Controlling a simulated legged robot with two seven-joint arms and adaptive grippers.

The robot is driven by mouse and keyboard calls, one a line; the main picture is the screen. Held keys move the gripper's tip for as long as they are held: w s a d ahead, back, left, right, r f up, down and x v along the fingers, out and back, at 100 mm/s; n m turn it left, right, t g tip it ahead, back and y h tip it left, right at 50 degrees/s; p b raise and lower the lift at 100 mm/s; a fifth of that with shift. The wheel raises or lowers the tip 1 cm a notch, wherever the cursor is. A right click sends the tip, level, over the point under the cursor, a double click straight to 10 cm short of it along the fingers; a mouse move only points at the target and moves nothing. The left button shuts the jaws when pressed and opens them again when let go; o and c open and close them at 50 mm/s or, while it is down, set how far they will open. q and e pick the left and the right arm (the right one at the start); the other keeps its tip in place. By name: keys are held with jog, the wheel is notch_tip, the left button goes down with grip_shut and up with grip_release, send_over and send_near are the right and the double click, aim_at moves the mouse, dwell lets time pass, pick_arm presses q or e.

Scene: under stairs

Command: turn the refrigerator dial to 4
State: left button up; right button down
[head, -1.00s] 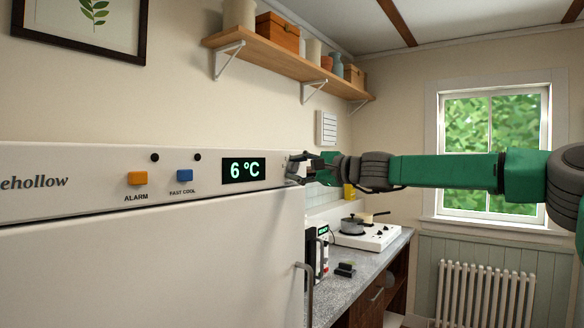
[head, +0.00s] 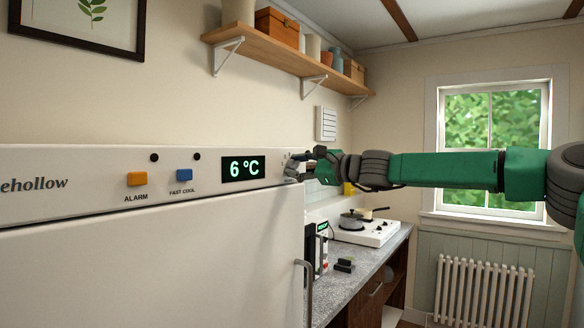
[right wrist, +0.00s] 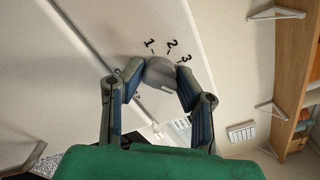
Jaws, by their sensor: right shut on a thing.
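The white refrigerator (head: 130,260) fills the left of the head view, and its display (head: 243,168) reads 6 °C. In the right wrist view, the grey dial (right wrist: 163,73) sits on the white panel with the numbers 1, 2 and 3 printed around its edge. Other marks are partly hidden by the fingers, and I cannot tell which number the dial points to. My right gripper (head: 296,166) is at the panel's right end. In the right wrist view, its fingers (right wrist: 158,77) are closed on both sides of the dial. My left gripper is not in view.
An orange alarm button (head: 137,179) and a blue fast cool button (head: 184,175) are left of the display. A wall shelf (head: 285,62) hangs above. A counter (head: 365,270) with a white hob (head: 365,232) stands beyond the refrigerator.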

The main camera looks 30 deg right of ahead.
jog(key=shift+d+f, duration=0.25)
jog(key=shift+f, duration=0.3)
jog(key=c, duration=1.2)
grip_release()
jog(key=shift+s+d+r, duration=0.15)
jog(key=shift+d, duration=0.45)
jog(key=v, duration=0.7)
jog(key=shift+d+f, duration=0.25)
jog(key=shift+d, duration=0.1)
